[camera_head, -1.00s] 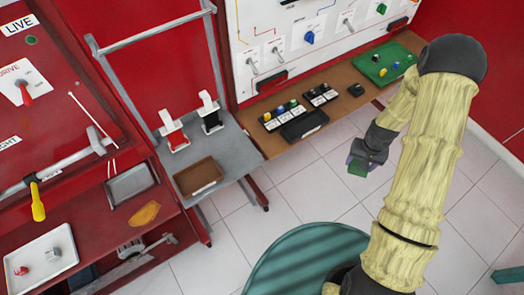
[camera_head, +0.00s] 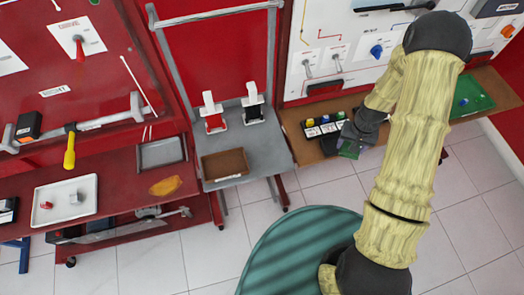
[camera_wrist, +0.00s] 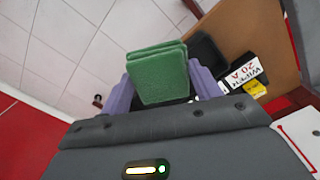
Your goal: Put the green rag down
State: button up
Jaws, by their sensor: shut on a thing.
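The green rag (camera_wrist: 158,75) is a folded, thick green piece in the wrist view. It sits between the two purple fingers of my gripper (camera_wrist: 163,90), which is shut on it. In the head view the green rag (camera_head: 349,149) shows as a small dark green patch below my gripper (camera_head: 356,140). It appears against the front edge of the brown bench (camera_head: 296,122), with white floor tiles below. I cannot tell its exact height. Much of the gripper is dark and small there.
A labelled fuse block (camera_head: 322,127) lies on the brown bench close by. Left of it stands a grey cart (camera_head: 262,150) with a brown tray (camera_head: 224,176). The red workbench (camera_head: 118,172) holds an orange cloth (camera_head: 165,186) and a white tray (camera_head: 88,208). Tiled floor is open in front.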

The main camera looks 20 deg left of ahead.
jog(key=shift+w+a, duration=0.4)
jog(key=shift+s, duration=0.1)
jog(key=shift+a+r, duration=0.1)
jog(key=shift+a, duration=0.25)
jog(key=s+a+r+n+b, duration=0.1)
jog(key=s+a+n, duration=0.1)
jog(key=a, duration=0.6)
jog(key=s+a+r+n, duration=0.2)
jog(key=s+a, duration=0.1)
jog(key=a, duration=0.5)
jog(key=s+a+r+n+b, duration=0.1)
jog(key=s+a+r+n, duration=0.1)
jog(key=a, duration=0.7)
jog(key=shift+s+r+b, duration=0.15)
jog(key=shift+s+b, duration=0.2)
jog(key=shift+s, duration=0.15)
jog(key=shift+f+p, duration=0.45)
jog(key=shift+f, duration=2.5)
